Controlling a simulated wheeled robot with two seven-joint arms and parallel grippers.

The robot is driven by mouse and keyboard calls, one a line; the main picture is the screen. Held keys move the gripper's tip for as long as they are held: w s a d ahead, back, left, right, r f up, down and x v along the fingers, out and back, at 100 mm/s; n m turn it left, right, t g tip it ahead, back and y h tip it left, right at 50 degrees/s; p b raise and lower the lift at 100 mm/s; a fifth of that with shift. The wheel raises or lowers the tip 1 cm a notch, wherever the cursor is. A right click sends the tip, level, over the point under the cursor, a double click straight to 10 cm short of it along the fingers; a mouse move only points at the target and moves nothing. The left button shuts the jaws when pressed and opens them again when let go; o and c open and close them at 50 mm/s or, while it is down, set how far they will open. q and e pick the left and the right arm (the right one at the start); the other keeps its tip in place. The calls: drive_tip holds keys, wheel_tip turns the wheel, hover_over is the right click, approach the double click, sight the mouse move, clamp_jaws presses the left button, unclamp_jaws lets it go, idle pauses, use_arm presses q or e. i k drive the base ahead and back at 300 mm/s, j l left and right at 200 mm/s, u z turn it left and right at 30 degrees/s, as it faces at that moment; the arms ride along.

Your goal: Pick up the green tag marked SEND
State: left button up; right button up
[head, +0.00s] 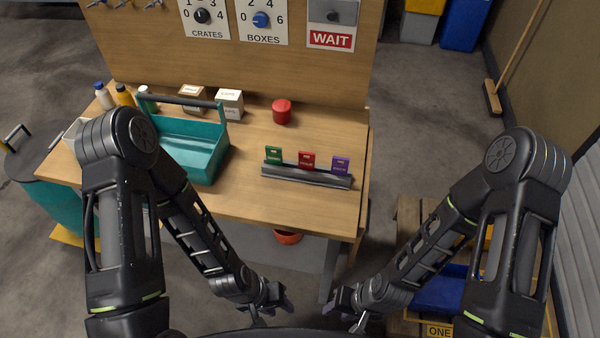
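The green tag (274,154) stands upright at the left end of a dark grey rack (307,177) on the wooden workbench. A red tag (307,160) and a purple tag (340,165) stand to its right in the same rack. The writing on the tags is too small to read. My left gripper (270,314) is low in front of the bench, below and apart from the tags. My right gripper (345,312) is low to its right, also apart from the tags. Both are small and dark here, and their finger gaps are hard to make out.
A teal tote (190,150) with a raised handle stands on the bench (260,208) left of the rack. A red cylinder (282,111) and small boxes (229,103) stand behind. Bare wood lies around the rack.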

sight(272, 159)
drive_tip(key=k+l+u, duration=0.1)
drive_tip(key=l, duration=0.25)
drive_tip(key=k+l+u, duration=0.1)
drive_tip(key=l, duration=0.3)
drive_tip(key=k+l+u, duration=0.1)
drive_tip(key=l, duration=0.25)
drive_tip(key=k+l+u, duration=0.1)
drive_tip(key=l, duration=0.25)
drive_tip(key=k, duration=0.1)
